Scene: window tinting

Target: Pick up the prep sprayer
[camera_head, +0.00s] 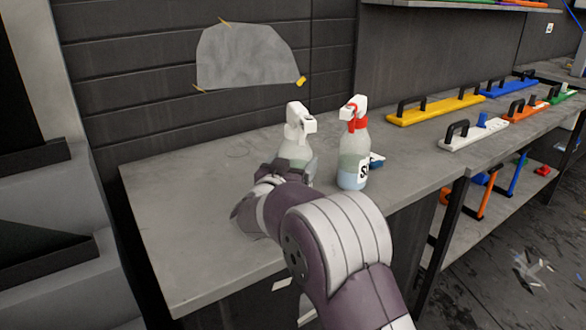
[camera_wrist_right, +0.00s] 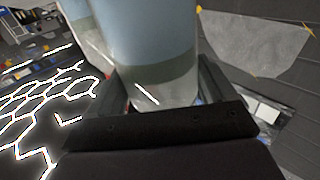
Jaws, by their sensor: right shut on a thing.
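A spray bottle with an all-white head (camera_head: 298,140) stands upright at the middle of the workbench in the head view; I take it as the prep sprayer. My right gripper (camera_head: 292,172) is shut around its body. The gripper and wrist hide its lower part, so I cannot tell whether its base touches the bench. In the right wrist view the bottle body (camera_wrist_right: 150,40) sits between the two fingers (camera_wrist_right: 163,92). A second spray bottle (camera_head: 354,160) with a red trigger and collar and a label starting with "S" stands just right of it. My left gripper is not in view.
The grey workbench (camera_head: 175,215) is clear on the left. A small blue item (camera_head: 376,160) lies behind the red-trigger bottle. Yellow (camera_head: 435,109), white (camera_head: 474,134) and other handled tools lie along the bench to the right. A grey sheet (camera_head: 247,58) is taped to the wall.

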